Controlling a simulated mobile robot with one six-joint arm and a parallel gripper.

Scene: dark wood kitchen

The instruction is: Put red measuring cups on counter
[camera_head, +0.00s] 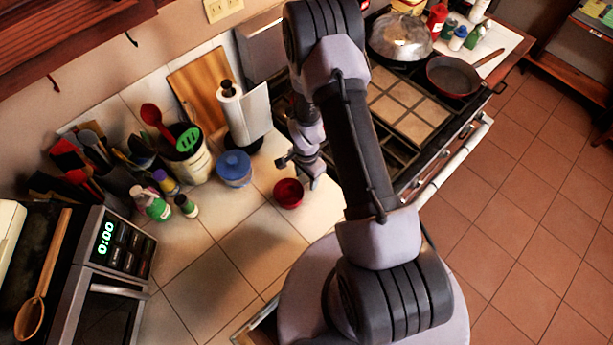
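A small red measuring cup (288,193) stands on the tiled counter (225,255), left of my arm. It looks like a round red bowl with a dark inside. My gripper (299,172) is just above and behind the cup in the picture. Its fingers look spread apart, with nothing seen between them. The cup appears to rest on the counter, apart from the fingers. Only one red measuring cup can be made out.
Small bottles (152,204) are left, near the microwave (115,270). The stove (410,105) is right. The front counter is clear.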

